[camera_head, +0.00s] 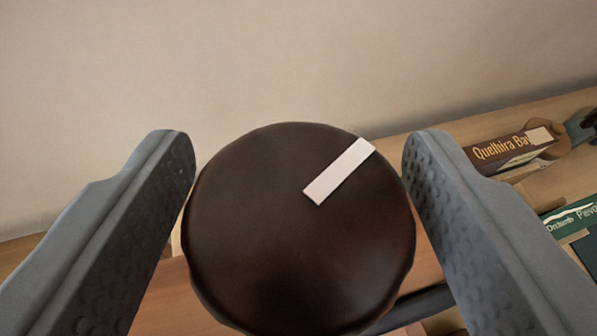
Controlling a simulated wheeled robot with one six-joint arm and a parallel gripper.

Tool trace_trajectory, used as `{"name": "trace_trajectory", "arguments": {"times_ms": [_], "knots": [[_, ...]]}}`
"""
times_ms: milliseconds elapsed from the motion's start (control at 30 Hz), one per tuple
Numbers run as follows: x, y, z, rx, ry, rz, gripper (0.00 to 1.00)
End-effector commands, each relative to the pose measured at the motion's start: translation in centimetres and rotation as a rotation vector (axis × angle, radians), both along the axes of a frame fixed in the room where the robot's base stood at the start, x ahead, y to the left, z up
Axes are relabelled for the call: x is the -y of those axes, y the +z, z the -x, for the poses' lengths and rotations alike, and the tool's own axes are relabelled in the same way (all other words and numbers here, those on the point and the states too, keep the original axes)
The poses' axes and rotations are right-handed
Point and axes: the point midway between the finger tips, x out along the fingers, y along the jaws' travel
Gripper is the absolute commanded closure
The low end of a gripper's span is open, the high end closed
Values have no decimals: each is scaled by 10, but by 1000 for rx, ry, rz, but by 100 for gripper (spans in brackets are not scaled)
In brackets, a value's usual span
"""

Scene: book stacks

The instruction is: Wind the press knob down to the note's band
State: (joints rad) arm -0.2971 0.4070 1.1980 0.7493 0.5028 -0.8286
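The press knob (290,245) is a large, round, dark brown knob in the middle of the view, seen from above. A white pointer stripe (339,171) on its top points to the upper right. My gripper (296,152) is open, with one grey dimpled finger at the left of the knob and one at the right. Narrow gaps show beside the knob, and I cannot tell whether either finger touches it. The note and its band are not in view. The press below the knob is mostly hidden by it.
A plain beige wall (280,60) rises behind. A wooden surface lies below. A dark bar (418,306) shows at the lower right of the knob.

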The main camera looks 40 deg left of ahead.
Motion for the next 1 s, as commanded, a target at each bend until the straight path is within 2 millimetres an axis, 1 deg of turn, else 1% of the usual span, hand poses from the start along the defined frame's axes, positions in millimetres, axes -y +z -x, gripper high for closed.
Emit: {"name": "trace_trajectory", "arguments": {"times_ms": [33,100,167,567,1000], "knots": [[0,0,0,0,0,0,47],[0,0,0,0,0,0,61],[0,0,0,0,0,0,72],[0,0,0,0,-28,0,72],[0,1,1,3,-167,2,72]]}}
